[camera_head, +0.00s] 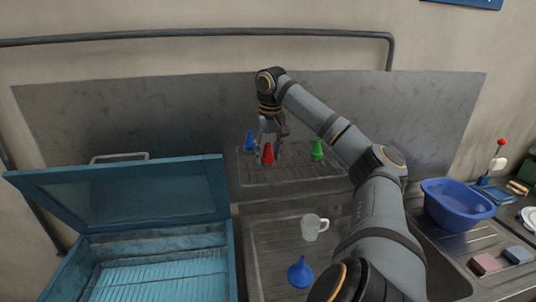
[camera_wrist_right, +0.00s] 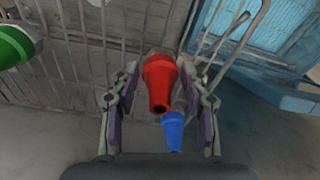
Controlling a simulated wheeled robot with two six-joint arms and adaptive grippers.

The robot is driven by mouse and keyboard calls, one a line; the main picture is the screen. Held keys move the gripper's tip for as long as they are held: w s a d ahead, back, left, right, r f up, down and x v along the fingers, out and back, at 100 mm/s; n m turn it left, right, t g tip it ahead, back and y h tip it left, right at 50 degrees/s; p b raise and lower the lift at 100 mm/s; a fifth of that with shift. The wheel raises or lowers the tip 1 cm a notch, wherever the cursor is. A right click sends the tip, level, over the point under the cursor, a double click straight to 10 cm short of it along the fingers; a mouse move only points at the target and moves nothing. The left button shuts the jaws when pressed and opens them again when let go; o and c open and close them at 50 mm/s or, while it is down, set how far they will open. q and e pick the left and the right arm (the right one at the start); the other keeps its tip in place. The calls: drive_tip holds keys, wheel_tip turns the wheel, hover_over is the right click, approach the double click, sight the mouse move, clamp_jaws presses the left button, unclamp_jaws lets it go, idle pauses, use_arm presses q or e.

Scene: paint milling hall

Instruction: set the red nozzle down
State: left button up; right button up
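The red nozzle (camera_head: 268,154) stands tip up on the raised grated rack (camera_head: 300,172) at the back. My right gripper (camera_head: 268,150) reaches down over it from above. In the right wrist view the red nozzle (camera_wrist_right: 160,82) is between the two fingers of the right gripper (camera_wrist_right: 160,75), with a visible gap on both sides. The fingers are open and do not appear to grip it. My left gripper is not in view.
A blue nozzle (camera_head: 249,141) stands left of the red one, a green nozzle (camera_head: 318,149) to the right. A clear mug (camera_head: 311,228) and blue funnel (camera_head: 300,272) stand in front. An open teal cabinet (camera_head: 232,262) is left, a blue basin (camera_head: 457,205) right.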

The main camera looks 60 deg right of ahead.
sight(270, 158)
drive_tip(key=shift+o, duration=0.9)
wheel_tip(270, 158, up, 12)
drive_tip(key=s+p, duration=0.1)
drive_tip(key=p, duration=0.8)
drive_tip(key=shift+s+a+r+p, duration=0.2)
drive_tip(key=shift+a+p, duration=0.1)
drive_tip(key=shift+a, duration=0.15)
drive_tip(key=shift+w+f, duration=0.1)
drive_tip(key=shift+w, duration=0.05)
